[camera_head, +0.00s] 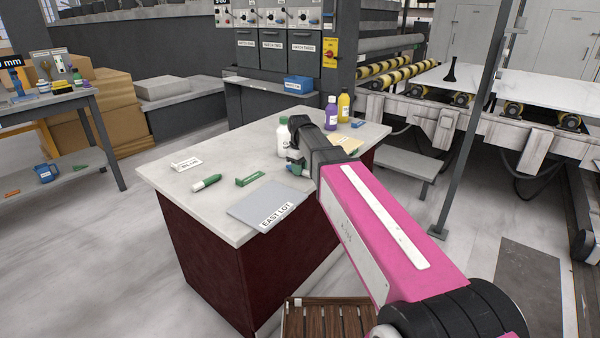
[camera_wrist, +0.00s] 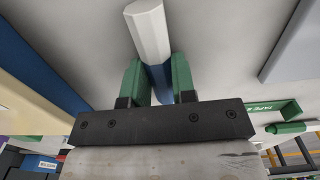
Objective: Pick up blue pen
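The blue pen (camera_wrist: 148,28) has a white end and a blue barrel. In the wrist view it runs from the top centre down between the two green fingers of my gripper (camera_wrist: 158,80). The fingers stand close on both sides of the blue barrel with no clear gap, so the gripper looks shut on it. In the head view my gripper (camera_head: 298,166) is low at the back of the stone-topped table (camera_head: 180,215), and my arm hides most of it. Whether the pen touches the table top cannot be told.
A white bottle (camera_head: 284,138) stands right beside my gripper. A purple bottle (camera_head: 331,114) and a yellow bottle (camera_head: 344,105) stand behind it. A green marker (camera_head: 207,183), a green tape holder (camera_head: 250,179) and a grey folder (camera_head: 264,205) lie in front and left.

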